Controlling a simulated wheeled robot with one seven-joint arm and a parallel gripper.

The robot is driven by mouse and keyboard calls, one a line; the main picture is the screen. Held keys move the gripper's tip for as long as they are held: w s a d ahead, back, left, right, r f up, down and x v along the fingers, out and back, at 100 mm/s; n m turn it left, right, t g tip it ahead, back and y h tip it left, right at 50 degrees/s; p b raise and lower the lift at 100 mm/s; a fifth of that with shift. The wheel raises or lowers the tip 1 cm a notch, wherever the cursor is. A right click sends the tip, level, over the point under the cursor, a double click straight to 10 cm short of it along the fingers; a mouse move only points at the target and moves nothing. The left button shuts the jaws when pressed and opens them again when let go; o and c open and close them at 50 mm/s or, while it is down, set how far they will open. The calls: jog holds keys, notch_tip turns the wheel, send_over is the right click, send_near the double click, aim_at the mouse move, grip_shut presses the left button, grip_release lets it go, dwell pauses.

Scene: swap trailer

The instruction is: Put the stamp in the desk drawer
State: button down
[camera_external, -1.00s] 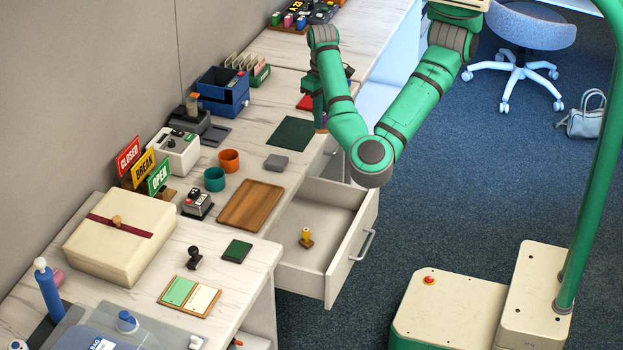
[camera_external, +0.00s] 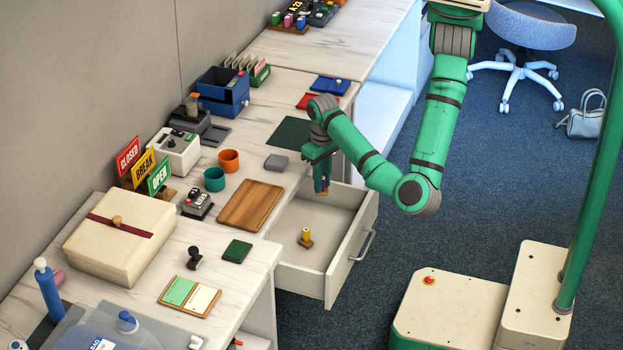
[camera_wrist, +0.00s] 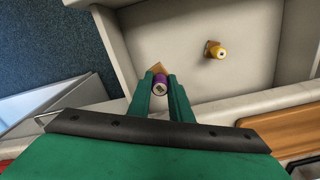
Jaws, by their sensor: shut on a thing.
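The desk drawer (camera_external: 290,272) stands open, pulled out from the desk; it also shows in the wrist view (camera_wrist: 240,85). My gripper (camera_external: 321,176) hangs pointing down over its far part, by the desk edge. In the wrist view my gripper (camera_wrist: 160,92) is shut on a stamp with a purple top (camera_wrist: 160,80) and a wooden base, held between the fingertips. The gap between stamp and drawer floor is hard to judge. A yellow stamp with a wooden base (camera_external: 306,238) stands upright on the drawer floor; it also shows in the wrist view (camera_wrist: 217,51).
A wooden tray (camera_external: 250,206), a green mat (camera_external: 289,134) and a grey block (camera_external: 276,162) lie on the desk beside the drawer. Orange and teal cups (camera_external: 215,179) stand behind. A black stamp (camera_external: 194,258) stands nearer. The drawer's near half has free floor.

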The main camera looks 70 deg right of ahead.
jog(key=shift+d+f, duration=0.1)
jog(key=shift+f, duration=4.7)
jog(key=c, duration=1.6)
grip_release()
jog(key=shift+f, duration=0.15)
notch_tip(320, 180, up, 12)
jog(key=shift+r, duration=0.15)
jog(key=shift+w, duration=0.1)
